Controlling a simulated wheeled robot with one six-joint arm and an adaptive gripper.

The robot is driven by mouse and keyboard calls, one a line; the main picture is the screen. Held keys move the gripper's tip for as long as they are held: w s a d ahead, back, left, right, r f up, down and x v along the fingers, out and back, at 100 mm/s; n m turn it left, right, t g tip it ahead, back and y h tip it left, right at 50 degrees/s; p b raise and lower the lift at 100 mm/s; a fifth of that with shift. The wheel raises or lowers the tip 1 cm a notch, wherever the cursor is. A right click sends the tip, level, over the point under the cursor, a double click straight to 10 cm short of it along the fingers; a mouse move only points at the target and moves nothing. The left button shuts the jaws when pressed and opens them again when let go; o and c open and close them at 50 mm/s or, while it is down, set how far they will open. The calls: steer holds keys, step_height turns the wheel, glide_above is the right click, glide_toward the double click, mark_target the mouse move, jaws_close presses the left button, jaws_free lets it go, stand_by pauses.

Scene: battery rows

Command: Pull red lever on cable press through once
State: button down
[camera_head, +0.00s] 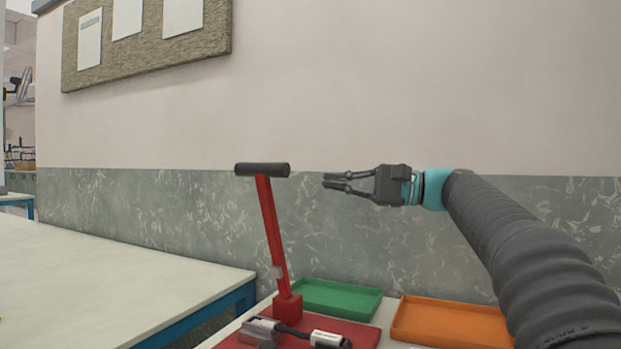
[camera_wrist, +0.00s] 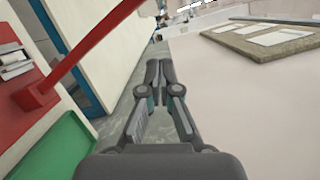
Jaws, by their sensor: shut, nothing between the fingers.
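The cable press has a red lever (camera_head: 271,230) with a dark crossbar grip (camera_head: 262,170) on top. The lever stands nearly upright, leaning a little left, on a red base plate (camera_head: 362,332). In the wrist view the red lever (camera_wrist: 92,46) runs from the red base at left up to the top; its grip is out of frame. A grey metal part with a dark cable (camera_head: 292,331) lies on the base. My gripper (camera_head: 326,182) is shut and empty, right of the lever's grip and apart from it. Its fingertips (camera_wrist: 158,70) meet in the wrist view.
A green tray (camera_head: 375,308) and an orange tray (camera_head: 398,328) lie behind and right of the press. A wall (camera_head: 420,90) with a notice board (camera_head: 218,35) is behind.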

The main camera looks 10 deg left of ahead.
steer(key=shift+s+a+r, duration=0.3)
steer(key=shift+s+a, duration=0.15)
steer(key=shift+a, duration=1.25)
steer(key=shift+s+a+r, duration=0.25)
steer(key=shift+s+a, duration=0.25)
steer(key=shift+a, duration=1.25)
steer(key=shift+s+a+r, duration=0.3)
steer(key=shift+s+a, duration=0.15)
steer(key=shift+a, duration=1.25)
